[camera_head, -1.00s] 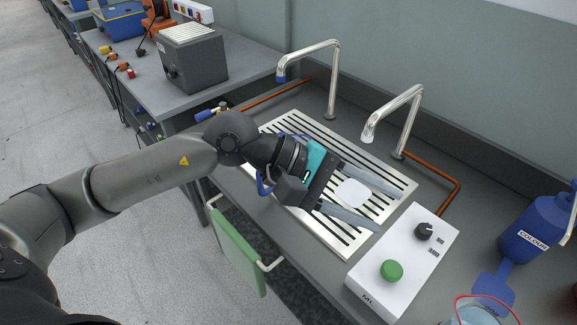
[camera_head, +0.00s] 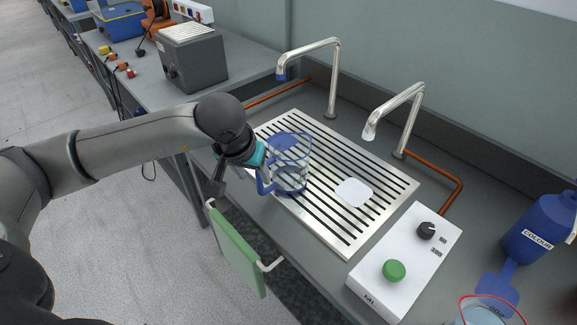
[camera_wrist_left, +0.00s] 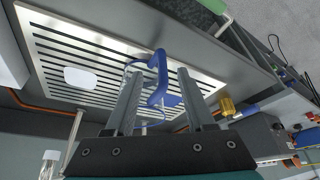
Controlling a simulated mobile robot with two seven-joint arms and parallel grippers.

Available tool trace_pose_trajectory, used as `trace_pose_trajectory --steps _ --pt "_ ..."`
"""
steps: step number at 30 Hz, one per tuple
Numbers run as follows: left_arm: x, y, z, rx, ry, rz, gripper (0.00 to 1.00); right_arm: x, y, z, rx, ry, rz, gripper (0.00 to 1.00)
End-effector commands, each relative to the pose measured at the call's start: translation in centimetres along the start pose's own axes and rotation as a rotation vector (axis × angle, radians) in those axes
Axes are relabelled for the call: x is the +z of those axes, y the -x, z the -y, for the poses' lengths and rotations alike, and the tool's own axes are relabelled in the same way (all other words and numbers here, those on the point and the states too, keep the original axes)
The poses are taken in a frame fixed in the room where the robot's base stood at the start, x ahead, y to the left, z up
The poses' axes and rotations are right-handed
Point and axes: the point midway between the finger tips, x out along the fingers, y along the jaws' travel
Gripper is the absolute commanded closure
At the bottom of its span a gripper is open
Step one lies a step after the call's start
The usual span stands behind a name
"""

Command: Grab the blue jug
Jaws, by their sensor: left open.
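The blue jug (camera_head: 292,172) is a clear jug with a blue rim and a blue handle. It stands on the left end of the slotted metal drain grid (camera_head: 345,232), handle toward my left arm. My left gripper is open beside the jug's handle side; in the head view its fingers are mostly hidden. In the left wrist view the gripper (camera_wrist_left: 158,73) has the blue handle (camera_wrist_left: 160,84) showing between its two fingers, with the clear body behind the left finger. I cannot tell whether the fingers touch it. My right gripper is not in view.
Two metal taps (camera_head: 333,75) (camera_head: 404,115) arch over the grid. A white box (camera_head: 405,262) with a green button and black knob stands right of it. A blue bottle (camera_head: 540,225) and a red-rimmed vessel (camera_head: 485,311) are farther right. A green towel (camera_head: 237,250) hangs in front.

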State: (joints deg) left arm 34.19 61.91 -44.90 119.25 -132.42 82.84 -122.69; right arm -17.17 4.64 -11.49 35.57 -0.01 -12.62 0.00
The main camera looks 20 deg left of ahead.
Motion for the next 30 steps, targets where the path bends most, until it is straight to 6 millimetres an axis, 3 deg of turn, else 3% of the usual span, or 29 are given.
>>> trace_pose_trajectory --steps 21,30 --pt "-1.2 -7.0 0.3 0.002 0.002 0.002 0.45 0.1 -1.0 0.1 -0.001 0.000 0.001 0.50" --pt "-1.3 -7.2 0.3 0.002 0.001 0.000 0.46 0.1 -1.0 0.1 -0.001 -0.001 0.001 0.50"
